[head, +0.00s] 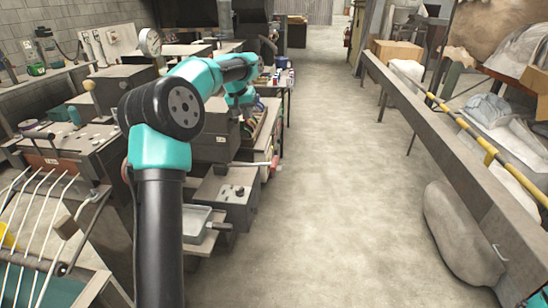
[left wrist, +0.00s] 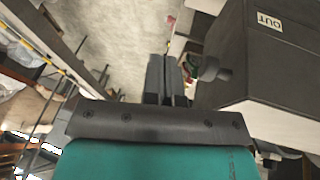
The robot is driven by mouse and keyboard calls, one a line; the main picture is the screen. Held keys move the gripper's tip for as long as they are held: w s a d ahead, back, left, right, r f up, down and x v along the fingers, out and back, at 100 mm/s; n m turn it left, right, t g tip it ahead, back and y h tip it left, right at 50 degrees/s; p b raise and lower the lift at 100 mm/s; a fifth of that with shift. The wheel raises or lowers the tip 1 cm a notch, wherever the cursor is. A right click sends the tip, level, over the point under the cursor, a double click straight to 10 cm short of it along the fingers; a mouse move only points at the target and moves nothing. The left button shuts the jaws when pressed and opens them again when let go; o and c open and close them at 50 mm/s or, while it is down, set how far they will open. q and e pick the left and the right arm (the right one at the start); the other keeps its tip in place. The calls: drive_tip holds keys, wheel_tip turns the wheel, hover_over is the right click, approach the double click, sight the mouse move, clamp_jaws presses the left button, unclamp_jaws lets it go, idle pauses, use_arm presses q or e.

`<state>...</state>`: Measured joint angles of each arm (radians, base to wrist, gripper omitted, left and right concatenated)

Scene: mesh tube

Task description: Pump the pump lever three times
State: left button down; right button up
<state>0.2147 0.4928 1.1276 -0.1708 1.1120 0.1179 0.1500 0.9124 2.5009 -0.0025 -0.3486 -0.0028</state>
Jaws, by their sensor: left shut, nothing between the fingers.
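A lever with a red grip (head: 275,161) sticks out sideways from the bench on the left in the head view; I cannot tell for sure that it is the pump lever. My left gripper (head: 250,127) is beyond it, low beside the bench equipment and partly hidden by my arm. In the left wrist view the fingers (left wrist: 167,78) are shut together with nothing between them. A dark knob (left wrist: 212,70) on a grey box is just right of the fingers; contact is not clear. My right gripper is out of view.
The grey box (left wrist: 270,50) with an OUT label fills the right of the wrist view. A grey control box (head: 222,196) and a shallow tray (head: 196,224) stand on the near bench. The concrete floor (head: 335,190) is clear. A long rail (head: 440,140) runs along the right.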

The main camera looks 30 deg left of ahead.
use_arm(q)
drive_tip(key=shift+f, duration=0.1)
hover_over(270, 164)
drive_tip(key=a, duration=0.2)
drive_tip(key=f, duration=1.2)
drive_tip(key=s+f, duration=0.1)
drive_tip(key=f, duration=0.6)
drive_tip(key=shift+a, duration=0.1)
drive_tip(key=shift+w+d+f, duration=0.25)
drive_tip(key=shift+d+f, duration=0.45)
drive_tip(key=shift+f, duration=0.1)
drive_tip(key=shift+w+d+f, duration=0.2)
drive_tip(key=shift+d+f, duration=0.15)
drive_tip(key=shift+f, duration=0.2)
drive_tip(key=shift+d, duration=0.1)
